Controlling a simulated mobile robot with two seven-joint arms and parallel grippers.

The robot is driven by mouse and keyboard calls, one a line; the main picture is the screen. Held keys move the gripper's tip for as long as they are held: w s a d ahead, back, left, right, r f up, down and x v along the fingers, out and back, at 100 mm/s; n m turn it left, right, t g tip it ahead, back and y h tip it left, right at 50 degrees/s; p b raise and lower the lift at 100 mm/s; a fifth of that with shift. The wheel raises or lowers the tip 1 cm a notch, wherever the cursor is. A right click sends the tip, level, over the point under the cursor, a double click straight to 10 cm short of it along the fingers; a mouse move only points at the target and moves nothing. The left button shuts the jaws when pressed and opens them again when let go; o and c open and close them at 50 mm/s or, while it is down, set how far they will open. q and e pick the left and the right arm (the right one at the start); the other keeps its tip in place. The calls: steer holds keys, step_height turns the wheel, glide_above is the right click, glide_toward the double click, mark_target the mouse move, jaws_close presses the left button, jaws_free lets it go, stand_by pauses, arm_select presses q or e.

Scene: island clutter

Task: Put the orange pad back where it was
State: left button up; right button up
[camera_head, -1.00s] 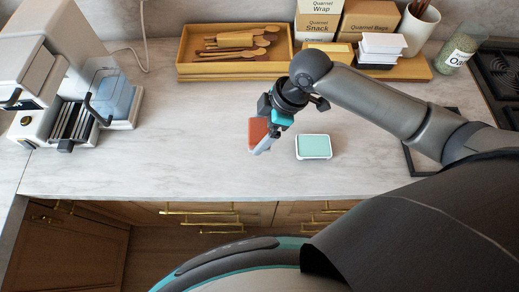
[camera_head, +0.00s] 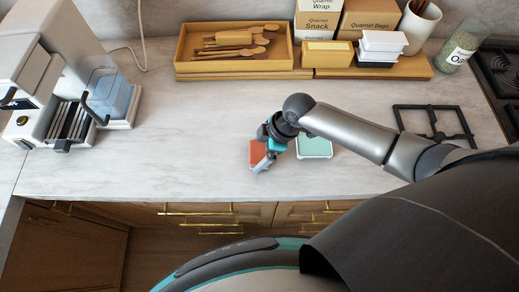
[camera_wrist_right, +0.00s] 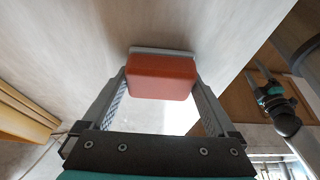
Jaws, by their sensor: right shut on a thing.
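The orange pad (camera_head: 257,152) is between the fingers of my right gripper (camera_head: 266,158), low over the counter near its front edge. The right wrist view shows the orange pad (camera_wrist_right: 162,77) with a pale layer on its far side and a finger (camera_wrist_right: 110,95) against each end. I cannot tell whether the pad touches the counter. A teal pad (camera_head: 315,147) with a white rim lies just right of the gripper, partly behind my arm. My left gripper (camera_wrist_right: 258,76) shows small at the right of the wrist view, its fingers apart and empty.
A wooden tray of utensils (camera_head: 184,55) stands at the back. Boxes (camera_head: 368,18), stacked white containers (camera_head: 382,43) and a jar (camera_head: 459,52) are further right. The counter (camera_head: 180,140) left of the pad is clear.

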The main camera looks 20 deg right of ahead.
steer(key=shift+f, duration=0.15)
steer(key=o, duration=0.8)
steer(key=shift+o, duration=0.2)
steer(key=shift+r, duration=0.3)
steer(key=p+v, duration=0.1)
steer(key=v, duration=1)
steer(key=shift+d+r, duration=0.25)
steer(key=shift+r, duration=0.1)
steer(key=shift+s, duration=0.1)
